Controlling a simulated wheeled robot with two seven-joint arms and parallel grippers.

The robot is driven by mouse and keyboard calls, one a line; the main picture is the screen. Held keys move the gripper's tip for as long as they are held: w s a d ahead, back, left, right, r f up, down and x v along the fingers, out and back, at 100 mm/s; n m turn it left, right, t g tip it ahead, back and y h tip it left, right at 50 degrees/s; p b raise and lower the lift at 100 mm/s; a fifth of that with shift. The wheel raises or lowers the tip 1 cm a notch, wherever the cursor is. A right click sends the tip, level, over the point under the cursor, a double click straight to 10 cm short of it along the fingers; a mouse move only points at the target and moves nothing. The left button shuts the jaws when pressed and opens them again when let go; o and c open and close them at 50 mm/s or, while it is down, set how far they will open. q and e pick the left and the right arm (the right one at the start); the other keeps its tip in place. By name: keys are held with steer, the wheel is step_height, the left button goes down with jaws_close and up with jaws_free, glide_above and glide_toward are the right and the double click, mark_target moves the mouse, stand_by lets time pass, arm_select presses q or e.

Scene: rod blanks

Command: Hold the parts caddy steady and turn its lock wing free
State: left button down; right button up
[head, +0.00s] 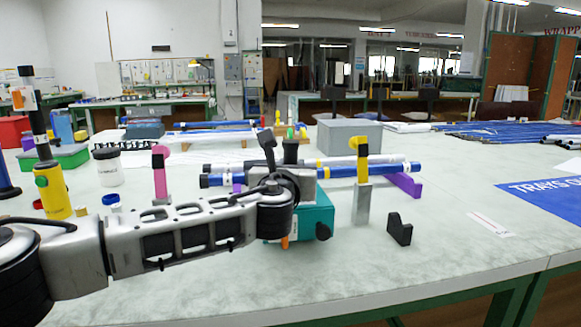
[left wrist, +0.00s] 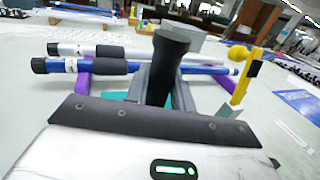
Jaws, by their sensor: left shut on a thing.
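The parts caddy (head: 312,212) is a teal box standing on the table, mostly hidden behind my left gripper and wrist. A black knob (head: 323,231) sticks out at its lower right, and a small orange piece (head: 284,242) shows at its lower front; I cannot tell for sure which is the lock wing. My left gripper (head: 293,178) is above the caddy, shut on its upright black handle post (head: 291,152). In the left wrist view the post (left wrist: 168,62) stands between the grey fingers (left wrist: 165,95), with some teal caddy top (left wrist: 120,97) beside them. My right gripper is not in view.
Behind the caddy, blue and white rods (head: 342,171) lie across purple supports (head: 405,184). A grey stand with a yellow top (head: 362,190) and a black block (head: 399,230) stand to the right. A yellow bottle (head: 53,191) is at left. The front right of the table is clear.

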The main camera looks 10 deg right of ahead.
arm_select(q)
steer(key=shift+f+b, duration=0.3)
steer(key=shift+f, duration=0.6)
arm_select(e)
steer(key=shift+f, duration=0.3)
arm_select(q)
steer(key=shift+f, duration=0.1)
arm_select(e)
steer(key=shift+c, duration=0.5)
